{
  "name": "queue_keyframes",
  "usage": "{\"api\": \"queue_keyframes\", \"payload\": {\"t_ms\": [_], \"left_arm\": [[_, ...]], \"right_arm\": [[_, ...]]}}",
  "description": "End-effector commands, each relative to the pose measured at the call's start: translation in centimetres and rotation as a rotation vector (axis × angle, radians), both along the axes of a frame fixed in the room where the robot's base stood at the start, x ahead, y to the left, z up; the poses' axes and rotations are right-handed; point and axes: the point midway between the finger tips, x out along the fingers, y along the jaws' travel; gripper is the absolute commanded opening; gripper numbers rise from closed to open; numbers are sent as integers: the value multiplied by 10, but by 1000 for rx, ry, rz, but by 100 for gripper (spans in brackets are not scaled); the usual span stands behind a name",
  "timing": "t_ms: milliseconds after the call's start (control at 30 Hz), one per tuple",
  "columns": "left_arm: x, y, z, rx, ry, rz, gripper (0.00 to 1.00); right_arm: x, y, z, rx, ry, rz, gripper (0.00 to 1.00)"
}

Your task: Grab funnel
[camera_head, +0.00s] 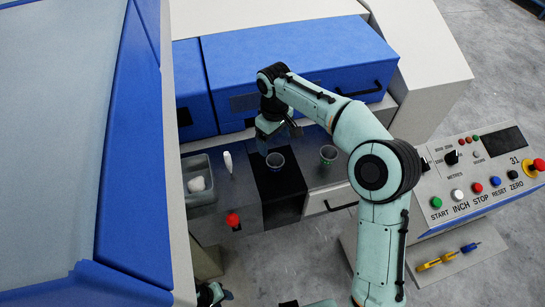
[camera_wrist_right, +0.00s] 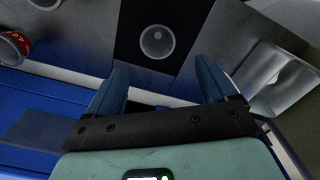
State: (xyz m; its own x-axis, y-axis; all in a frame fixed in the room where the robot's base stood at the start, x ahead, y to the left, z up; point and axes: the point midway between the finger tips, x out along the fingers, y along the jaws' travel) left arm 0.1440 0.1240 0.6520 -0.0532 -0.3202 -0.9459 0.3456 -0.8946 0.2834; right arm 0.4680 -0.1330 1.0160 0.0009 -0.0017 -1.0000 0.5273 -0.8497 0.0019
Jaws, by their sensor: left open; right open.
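A small round cup-like piece (camera_head: 275,161) stands on a dark strip of the worktop; the right wrist view shows it from above as a grey ring with a small inner circle (camera_wrist_right: 157,41). It looks like the funnel, but I cannot be sure. My right gripper (camera_head: 278,130) is above the worktop, just behind this piece. Its jaws (camera_wrist_right: 161,72) are open and empty, with the piece ahead between the finger lines, apart from them. My left gripper (camera_head: 213,294) is low at the bottom edge, open, partly cut off and away from the piece.
Blue machine housing (camera_head: 285,60) rises behind; a control panel (camera_head: 470,185) stands right.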

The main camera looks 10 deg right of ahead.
Motion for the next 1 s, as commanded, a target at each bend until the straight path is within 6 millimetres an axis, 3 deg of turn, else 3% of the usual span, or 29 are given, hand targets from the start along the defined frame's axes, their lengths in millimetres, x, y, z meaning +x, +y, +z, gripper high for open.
{"api": "queue_keyframes", "payload": {"t_ms": [100, 300, 567, 900, 1000], "left_arm": [[-7, 0, -8, 0, 9, 0, 43], [-12, 0, -14, 0, 14, 1, 43], [-12, 0, -14, 0, 14, 1, 43], [-12, 0, -15, 0, 14, 1, 43], [-12, 0, -15, 0, 14, 1, 43]], "right_arm": [[-2, -1, -29, 0, 9, -1, 85], [-1, -1, -63, 1, 6, -1, 85], [1, -1, -78, 1, 3, -1, 85], [5, -4, -123, 1, 6, -2, 85], [5, -4, -126, 2, 2, -2, 85]]}}
